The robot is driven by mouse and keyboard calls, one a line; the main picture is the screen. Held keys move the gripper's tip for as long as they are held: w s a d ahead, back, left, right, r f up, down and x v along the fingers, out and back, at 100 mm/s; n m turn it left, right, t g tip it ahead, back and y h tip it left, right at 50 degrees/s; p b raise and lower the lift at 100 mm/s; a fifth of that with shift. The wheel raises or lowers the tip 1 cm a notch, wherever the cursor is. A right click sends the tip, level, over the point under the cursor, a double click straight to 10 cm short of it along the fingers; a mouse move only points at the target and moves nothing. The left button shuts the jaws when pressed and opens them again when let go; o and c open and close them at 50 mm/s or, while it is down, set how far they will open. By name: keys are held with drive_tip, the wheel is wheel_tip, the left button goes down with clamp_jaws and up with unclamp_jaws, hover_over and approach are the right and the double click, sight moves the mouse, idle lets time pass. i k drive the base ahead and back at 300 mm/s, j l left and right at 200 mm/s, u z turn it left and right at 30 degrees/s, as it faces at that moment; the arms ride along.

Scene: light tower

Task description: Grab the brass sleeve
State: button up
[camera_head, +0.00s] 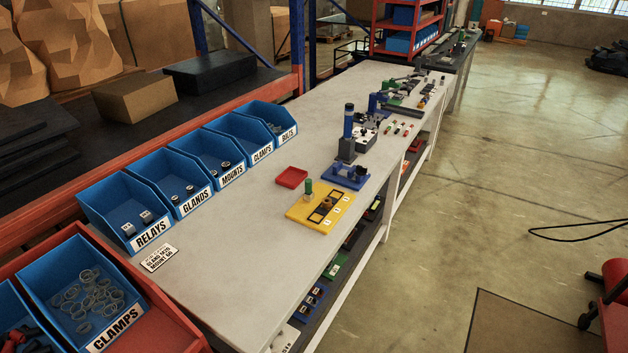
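A small brass-coloured piece (327,204), which looks like the brass sleeve, sits on the dark strip of a yellow board (305,214) on the workbench. It is too small for me to tell its exact shape or how it is seated. A green-topped upright piece (308,187) stands beside it at the left end of the strip. My gripper is not in view.
Several blue bins line the back edge of the grey bench (240,262), including the relays bin (108,198). A red tray (291,178) lies behind the yellow board. A dark blue tower (348,135) and blue base (346,177) stand farther along.

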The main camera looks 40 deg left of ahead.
sight(327, 202)
drive_tip(key=i+u, duration=0.2)
drive_tip(key=i, duration=0.75)
drive_tip(key=i+u, duration=0.2)
drive_tip(key=i, duration=0.8)
drive_tip(key=i+u, duration=0.35)
drive_tip(key=i+l+u, duration=0.2)
drive_tip(key=i+u, duration=0.2)
drive_tip(key=i, duration=0.15)
drive_tip(key=i+j+u, duration=0.1)
drive_tip(key=u, duration=0.4)
drive_tip(key=i+u, duration=0.2)
drive_tip(key=u, duration=0.25)
drive_tip(key=i+u, duration=0.2)
drive_tip(key=u, duration=0.3)
drive_tip(key=i+l+u, duration=0.1)
drive_tip(key=u, duration=0.4)
drive_tip(key=i+l+u, duration=0.15)
drive_tip(key=u, duration=3.9)
